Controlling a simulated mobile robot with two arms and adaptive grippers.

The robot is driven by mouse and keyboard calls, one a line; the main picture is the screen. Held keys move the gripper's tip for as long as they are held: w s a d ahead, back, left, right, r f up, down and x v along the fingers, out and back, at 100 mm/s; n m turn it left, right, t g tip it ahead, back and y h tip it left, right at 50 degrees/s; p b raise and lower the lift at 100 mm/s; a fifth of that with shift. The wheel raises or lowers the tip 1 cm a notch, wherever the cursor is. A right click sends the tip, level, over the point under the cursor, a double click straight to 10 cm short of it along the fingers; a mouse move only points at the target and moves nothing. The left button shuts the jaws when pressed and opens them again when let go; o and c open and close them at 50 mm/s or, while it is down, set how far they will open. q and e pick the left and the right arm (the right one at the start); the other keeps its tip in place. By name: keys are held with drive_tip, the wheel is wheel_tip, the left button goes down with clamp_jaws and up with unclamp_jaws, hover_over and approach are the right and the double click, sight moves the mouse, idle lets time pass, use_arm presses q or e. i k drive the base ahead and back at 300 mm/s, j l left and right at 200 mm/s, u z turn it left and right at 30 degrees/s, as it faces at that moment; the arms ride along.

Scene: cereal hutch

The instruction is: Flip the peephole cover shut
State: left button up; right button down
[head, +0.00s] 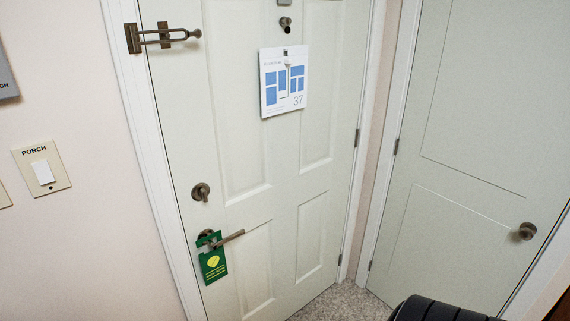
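The peephole (285,29) is a small dark round spot high on the pale panelled door (235,130), near the top edge of the head view. Its small bronze cover (285,20) appears just above the dark spot, leaving the spot exposed. The peephole is small in the picture, so the cover's exact angle is hard to tell. Neither of my grippers is in view.
Below the peephole hangs a white and blue sheet (284,81). The door carries a swing-bar guard (160,37), a deadbolt (201,192) and a lever handle (228,238) with a green hanger (213,262). A second door (450,130) stands right. A dark ribbed shape (440,309) fills the bottom right.

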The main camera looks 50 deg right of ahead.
sight(284, 20)
drive_tip(key=z, duration=1.6)
